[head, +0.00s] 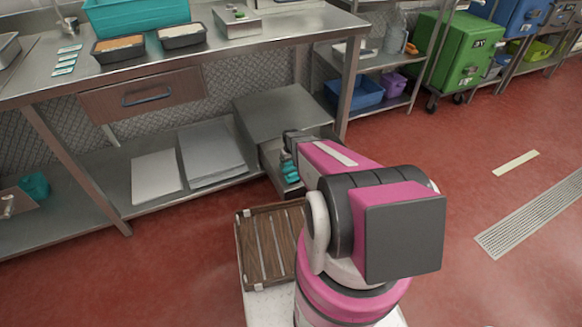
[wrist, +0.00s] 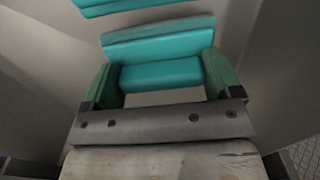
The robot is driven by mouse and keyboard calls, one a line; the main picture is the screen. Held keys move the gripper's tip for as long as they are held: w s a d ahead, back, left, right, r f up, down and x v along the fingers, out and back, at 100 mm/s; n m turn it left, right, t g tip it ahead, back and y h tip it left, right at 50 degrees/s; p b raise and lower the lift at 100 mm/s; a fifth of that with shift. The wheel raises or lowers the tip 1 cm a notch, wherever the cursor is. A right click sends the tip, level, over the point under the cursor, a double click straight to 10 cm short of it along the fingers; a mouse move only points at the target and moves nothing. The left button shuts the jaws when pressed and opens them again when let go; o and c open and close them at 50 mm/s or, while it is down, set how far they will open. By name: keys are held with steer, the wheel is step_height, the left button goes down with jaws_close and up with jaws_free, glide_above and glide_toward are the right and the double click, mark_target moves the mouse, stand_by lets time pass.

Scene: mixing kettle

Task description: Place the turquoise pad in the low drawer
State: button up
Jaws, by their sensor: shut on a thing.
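The turquoise pad (wrist: 160,75) is between the two green fingers of my gripper (wrist: 158,66) in the wrist view, and the gripper is shut on it. In the head view my gripper (head: 288,150) points down into the low drawer (head: 268,158), which is pulled out from the grey cabinet (head: 280,110). Turquoise shows below the gripper there, inside the drawer's outline. A second turquoise piece (wrist: 115,6) shows at the top edge of the wrist view, apart from the held pad. My arm hides part of the drawer. I cannot tell whether the pad touches the drawer floor.
The bench (head: 210,55) above holds food pans and a turquoise bin (head: 135,14). A closed brown drawer (head: 143,95) hangs under it. Flat sheets (head: 210,152) lie on the lower shelf. A wooden slatted tray (head: 265,245) is beside my arm. The red floor at right is open.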

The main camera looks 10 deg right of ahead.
mark_target(291, 165)
steer(key=shift+f, duration=1.45)
steer(key=shift+f, duration=0.2)
steer(key=o, duration=1.1)
steer(key=shift+c, duration=0.2)
steer(key=shift+r, duration=0.1)
step_height(291, 165, up, 12)
steer(key=s+a+r+m, duration=0.1)
steer(key=s+a+r, duration=0.2)
steer(key=s+r, duration=0.8)
steer(key=s+a+r+m, duration=0.1)
steer(key=s+a+r, duration=0.2)
steer(key=s+r, duration=0.9)
steer(key=shift+s+r, duration=0.3)
steer(key=shift+r, duration=0.05)
